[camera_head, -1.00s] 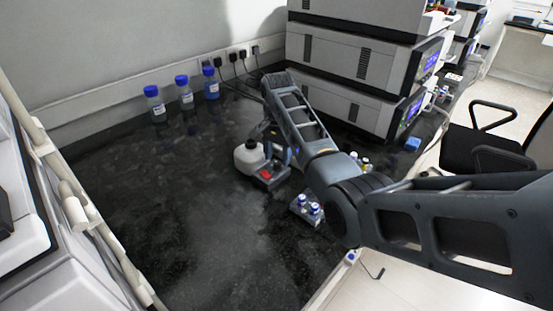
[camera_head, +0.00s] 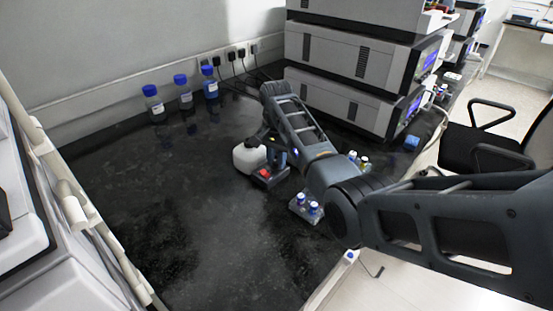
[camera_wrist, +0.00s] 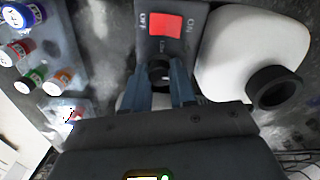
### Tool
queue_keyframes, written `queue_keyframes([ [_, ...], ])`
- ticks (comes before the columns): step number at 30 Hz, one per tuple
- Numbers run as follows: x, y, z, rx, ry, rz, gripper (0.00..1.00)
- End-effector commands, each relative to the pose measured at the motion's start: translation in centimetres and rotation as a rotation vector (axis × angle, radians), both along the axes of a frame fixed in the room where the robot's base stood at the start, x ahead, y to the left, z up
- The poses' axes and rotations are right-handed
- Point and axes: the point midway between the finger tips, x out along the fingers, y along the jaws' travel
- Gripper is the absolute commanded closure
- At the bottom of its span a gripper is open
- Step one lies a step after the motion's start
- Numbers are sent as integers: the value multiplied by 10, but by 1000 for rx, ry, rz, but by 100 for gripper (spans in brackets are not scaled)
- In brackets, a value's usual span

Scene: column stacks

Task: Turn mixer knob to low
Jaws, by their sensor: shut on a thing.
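Below the switch is the dark mixer knob (camera_wrist: 158,70). My gripper (camera_wrist: 162,78) is shut on the knob, with one blue-grey finger on each side. The knob's pointer and setting marks are too small or hidden to read. In the head view my gripper (camera_head: 272,150) is over the mixer, its fingertips hidden.
Vials in a rack (camera_head: 305,208) stand close on the other side. Three blue-capped bottles (camera_head: 181,92) stand by the wall. Stacked instruments (camera_head: 350,55) are behind my arm. The bench's left part is clear.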

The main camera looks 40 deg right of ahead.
Motion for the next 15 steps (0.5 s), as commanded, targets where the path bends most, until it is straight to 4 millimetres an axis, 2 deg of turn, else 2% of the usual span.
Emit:
queue_keyframes([
  [8, 0, 0, 0, 1, 1, 6, 100],
  [15, -1, 0, 2, 1, 3, 82, 100],
])
